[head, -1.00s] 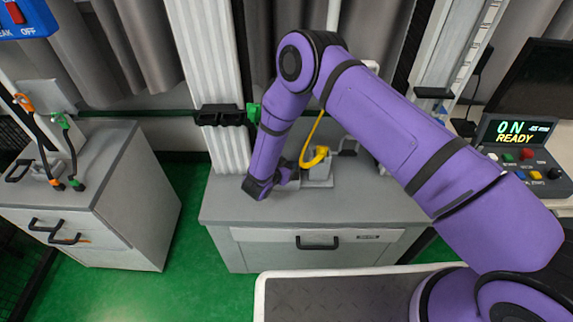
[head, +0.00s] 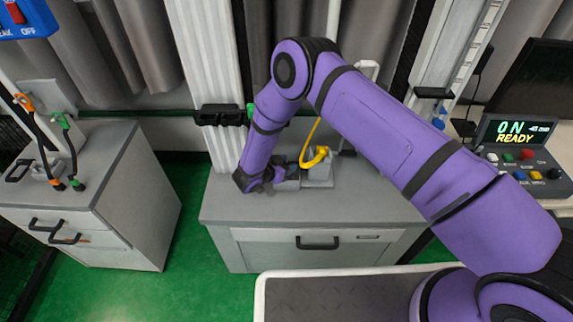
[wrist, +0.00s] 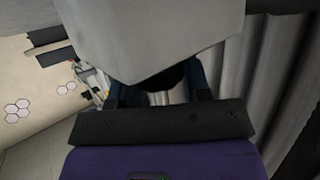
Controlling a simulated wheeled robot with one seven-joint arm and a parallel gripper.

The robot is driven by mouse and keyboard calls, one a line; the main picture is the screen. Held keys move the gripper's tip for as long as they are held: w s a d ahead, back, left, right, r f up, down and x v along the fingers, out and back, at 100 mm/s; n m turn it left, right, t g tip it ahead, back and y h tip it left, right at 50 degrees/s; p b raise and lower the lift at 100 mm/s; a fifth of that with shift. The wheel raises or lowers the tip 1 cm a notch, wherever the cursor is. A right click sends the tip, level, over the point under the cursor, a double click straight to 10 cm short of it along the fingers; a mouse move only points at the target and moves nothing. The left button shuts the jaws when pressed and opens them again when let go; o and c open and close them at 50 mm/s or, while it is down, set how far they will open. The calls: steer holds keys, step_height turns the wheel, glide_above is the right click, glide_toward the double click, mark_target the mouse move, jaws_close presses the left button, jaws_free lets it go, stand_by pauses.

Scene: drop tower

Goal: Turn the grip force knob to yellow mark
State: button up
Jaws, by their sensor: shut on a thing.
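My gripper (head: 284,180) is low over the middle grey cabinet, pointing right toward a small grey block (head: 320,174). In the wrist view its two dark blue fingers (wrist: 158,90) reach up to a pale grey housing (wrist: 175,35). A black rounded part (wrist: 178,78), likely the grip force knob, sits between the fingers, and the gripper is shut on it. The housing covers the fingertips and much of the knob. I cannot make out the yellow mark or the knob's pointer in either view.
A yellow hook (head: 314,158) with a cable stands at the grey block. The middle cabinet top (head: 370,205) is clear to the right. A left cabinet (head: 115,170) holds cable clips. A control box (head: 520,150) reads "ON READY" at the right.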

steer(key=o, duration=0.9)
steer(key=v, duration=1)
steer(key=shift+s+a+r, duration=0.15)
steer(key=shift+s+a, duration=0.1)
steer(key=shift+a, duration=0.05)
